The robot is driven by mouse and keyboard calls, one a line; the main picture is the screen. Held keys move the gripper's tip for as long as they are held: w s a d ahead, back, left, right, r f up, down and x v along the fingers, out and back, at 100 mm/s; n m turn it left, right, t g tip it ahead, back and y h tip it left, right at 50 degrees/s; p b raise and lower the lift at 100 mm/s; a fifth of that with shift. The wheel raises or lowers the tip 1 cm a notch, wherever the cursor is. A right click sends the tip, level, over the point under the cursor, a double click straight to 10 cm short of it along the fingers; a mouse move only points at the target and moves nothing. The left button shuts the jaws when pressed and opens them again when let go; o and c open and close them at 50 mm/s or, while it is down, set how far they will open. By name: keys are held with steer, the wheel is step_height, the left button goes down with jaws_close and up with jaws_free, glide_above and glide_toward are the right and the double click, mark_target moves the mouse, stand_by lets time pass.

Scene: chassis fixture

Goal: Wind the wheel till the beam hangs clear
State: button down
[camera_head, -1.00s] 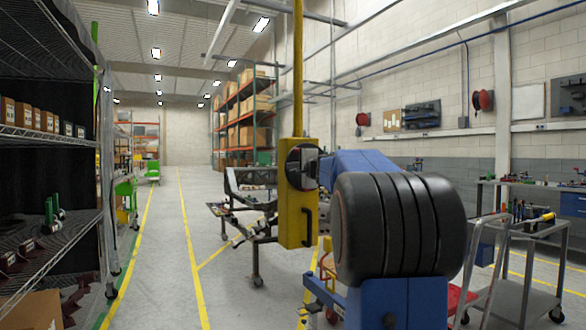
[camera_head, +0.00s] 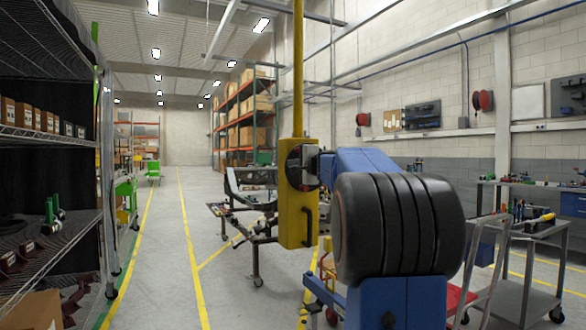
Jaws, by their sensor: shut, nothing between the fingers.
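The wheel (camera_head: 294,160) is a dark disc on the side of a yellow upright housing (camera_head: 294,228), which sits at the bottom of a yellow pole. My gripper (camera_head: 307,174) is at the wheel's face, at the end of my blue arm. Its fingers are small here and look shut; whether they touch the wheel or its handle I cannot tell. Behind the housing, dark framework (camera_head: 262,187) stands over a wheeled stand (camera_head: 256,262). I cannot pick out the beam surely, nor tell whether anything hangs clear, because the housing covers part of that area.
A shelf rack (camera_head: 60,140) lines the left side. A grey cart (camera_head: 525,245) stands at the right, near a workbench by the wall. The marked floor aisle (camera_head: 160,250) between the rack and the stand is clear.

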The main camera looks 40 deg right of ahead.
steer(key=shift+d+r, duration=0.15)
steer(key=shift+r, duration=0.35)
steer(key=shift+d+r, duration=0.15)
steer(key=shift+r, duration=0.35)
steer(key=shift+d+r, duration=0.2)
steer(key=shift+d, duration=0.05)
steer(key=s+a+f, duration=0.1)
steer(key=s+a, duration=0.2)
steer(key=s, duration=0.5)
steer(key=shift+s+a+f, duration=0.2)
steer(key=shift+a+f, duration=0.1)
